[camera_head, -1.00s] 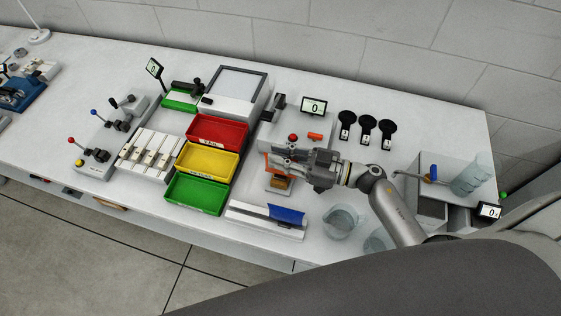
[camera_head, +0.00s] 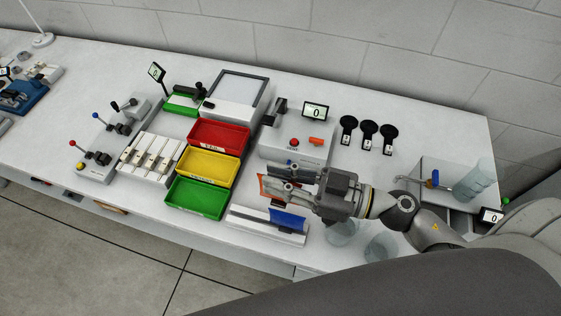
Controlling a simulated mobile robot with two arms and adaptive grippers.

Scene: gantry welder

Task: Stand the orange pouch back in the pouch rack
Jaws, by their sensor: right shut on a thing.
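My right gripper (camera_head: 274,183) is shut on the orange pouch (camera_head: 264,187) and holds it over the front of the table. The fingers cover much of the pouch, which shows at the fingertips and below them. A long pale holder (camera_head: 250,221) lies just below the gripper in the picture. It carries a blue piece (camera_head: 288,219); this may be the pouch rack, but I cannot tell for sure. The pouch appears close to the holder's upper edge; contact cannot be told. My left gripper is not in view.
Red (camera_head: 217,151), yellow (camera_head: 207,183) and green (camera_head: 196,213) bins stand left of the gripper. A grey machine with a red button (camera_head: 294,143) is behind it. Clear beakers (camera_head: 343,232) stand close under my right arm. Three black round-headed items (camera_head: 368,145) lie at back right.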

